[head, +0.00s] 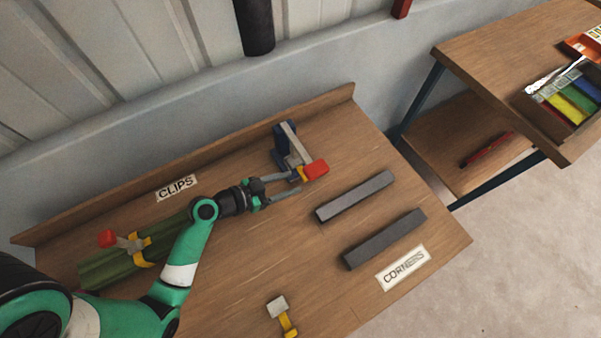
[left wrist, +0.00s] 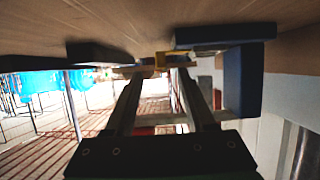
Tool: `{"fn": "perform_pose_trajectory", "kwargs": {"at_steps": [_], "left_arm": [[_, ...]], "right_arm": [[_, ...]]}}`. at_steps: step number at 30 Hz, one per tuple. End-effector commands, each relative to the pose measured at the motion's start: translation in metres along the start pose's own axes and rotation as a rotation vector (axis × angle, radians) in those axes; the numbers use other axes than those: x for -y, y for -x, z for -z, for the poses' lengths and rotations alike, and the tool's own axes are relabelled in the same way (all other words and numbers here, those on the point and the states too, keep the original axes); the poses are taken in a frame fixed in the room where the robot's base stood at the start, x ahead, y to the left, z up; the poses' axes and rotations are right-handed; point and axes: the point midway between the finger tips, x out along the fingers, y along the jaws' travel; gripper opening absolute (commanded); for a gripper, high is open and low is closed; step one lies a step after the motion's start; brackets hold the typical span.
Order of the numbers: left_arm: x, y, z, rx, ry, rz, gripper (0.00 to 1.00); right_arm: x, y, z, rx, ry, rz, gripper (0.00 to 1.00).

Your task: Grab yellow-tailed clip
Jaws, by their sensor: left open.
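A clip with a yellow part (head: 301,174) and a red block end (head: 316,169) is at a dark blue stand (head: 281,146) on the wooden table. My left gripper (head: 296,183) is open, its fingertips close beside this clip. In the left wrist view a yellow piece (left wrist: 161,60) shows between the fingertips (left wrist: 158,72); I cannot tell if they touch it. The blue stand (left wrist: 243,80) is to the right there. Another clip (head: 282,315), with a pale head and yellow tail, lies at the table's front edge. A third clip (head: 133,244), red and yellow, is on a green block.
Two dark grey bars (head: 354,196) lie right of my left gripper, near the CORNERS label (head: 404,268). A raised wooden edge (head: 200,160) runs along the back, by the CLIPS label (head: 176,188). A second table (head: 470,60) stands at the right.

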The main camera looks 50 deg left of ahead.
Motion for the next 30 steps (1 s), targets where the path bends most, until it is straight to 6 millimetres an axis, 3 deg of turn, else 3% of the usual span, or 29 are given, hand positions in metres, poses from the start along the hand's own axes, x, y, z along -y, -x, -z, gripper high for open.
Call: {"fn": "perform_pose_trajectory", "kwargs": {"at_steps": [8, 16, 24, 30], "left_arm": [[0.000, -0.014, 0.004, -0.002, -0.001, 0.000, 0.55], [0.001, -0.057, 0.004, -0.001, -0.001, -0.002, 0.55], [0.002, -0.062, 0.005, -0.001, 0.000, 0.002, 0.55], [0.002, -0.062, 0.005, -0.001, 0.000, 0.001, 0.21]], "right_arm": [[0.000, 0.000, 0.001, -0.003, 0.000, 0.000, 0.00], [0.000, 0.008, -0.006, -0.003, 0.000, 0.000, 0.00], [0.000, 0.007, -0.006, -0.003, 0.000, 0.000, 0.00], [0.000, 0.008, -0.006, -0.003, 0.000, 0.000, 0.00]]}}
